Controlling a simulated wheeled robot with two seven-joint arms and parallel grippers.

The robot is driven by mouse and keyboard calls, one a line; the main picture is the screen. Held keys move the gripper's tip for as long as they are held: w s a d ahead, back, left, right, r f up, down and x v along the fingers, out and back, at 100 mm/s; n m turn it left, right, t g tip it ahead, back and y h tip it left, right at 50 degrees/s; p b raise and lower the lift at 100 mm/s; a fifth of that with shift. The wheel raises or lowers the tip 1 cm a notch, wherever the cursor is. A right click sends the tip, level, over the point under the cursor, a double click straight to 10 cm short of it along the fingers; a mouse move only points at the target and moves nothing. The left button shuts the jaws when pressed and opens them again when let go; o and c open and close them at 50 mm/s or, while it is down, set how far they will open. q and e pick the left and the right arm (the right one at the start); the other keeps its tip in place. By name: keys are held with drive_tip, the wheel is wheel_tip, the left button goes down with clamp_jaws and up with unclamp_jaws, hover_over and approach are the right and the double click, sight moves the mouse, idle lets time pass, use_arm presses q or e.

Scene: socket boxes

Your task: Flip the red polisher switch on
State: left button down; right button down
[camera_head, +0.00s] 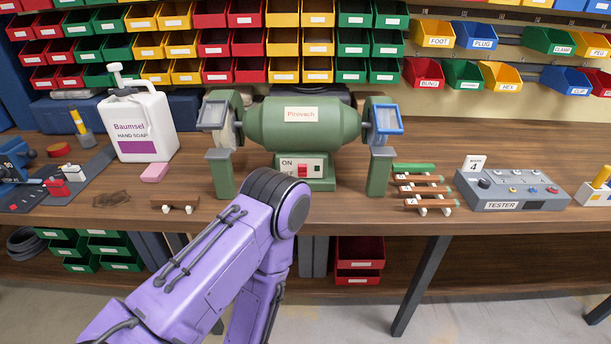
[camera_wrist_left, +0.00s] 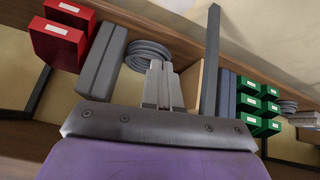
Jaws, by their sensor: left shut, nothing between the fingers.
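My purple left arm rises in front and hides the panel's lower left part. Its gripper is out of the head view. In the left wrist view my left gripper (camera_wrist_left: 164,68) is shut and empty, below the bench top, facing the shelf beneath. The switch is not in that view. My right gripper is in neither view.
A soap bottle (camera_head: 140,124) and a pink bar (camera_head: 154,172) stand left of the polisher. A small wooden piece (camera_head: 174,202) lies at the front. Several wooden-handled pieces (camera_head: 425,190) and a grey tester (camera_head: 512,188) are to the right. Red drawers (camera_wrist_left: 58,43) stand under the bench.

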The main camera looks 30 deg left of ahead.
sight(303, 167)
use_arm(q)
drive_tip(key=w+r+n+t+y, duration=0.2)
drive_tip(key=w+r+n+t, duration=0.4)
drive_tip(key=w+r, duration=0.75)
drive_tip(key=w+d+r+n+t+y, duration=0.1)
drive_tip(key=w+r+n+t+y, duration=0.3)
drive_tip(key=r, duration=1)
drive_tip(key=w+n+t, duration=0.1)
drive_tip(key=w+n, duration=0.2)
drive_tip(key=n, duration=0.2)
drive_tip(key=shift+w+d+n+y+p, duration=0.2)
drive_tip(key=shift+n+y+p, duration=0.1)
drive_tip(key=shift+y+p, duration=0.1)
drive_tip(key=p+x, duration=0.1)
drive_tip(key=x, duration=0.5)
drive_tip(key=p+x, duration=0.2)
drive_tip(key=x, duration=0.4)
drive_tip(key=shift+w+a+r, duration=0.1)
drive_tip(key=shift+w+r, duration=0.15)
drive_tip(key=shift+w, duration=0.1)
drive_tip(key=shift+w+a+t+p, duration=0.3)
drive_tip(key=shift+w+a, duration=0.05)
drive_tip(key=shift+w, duration=0.2)
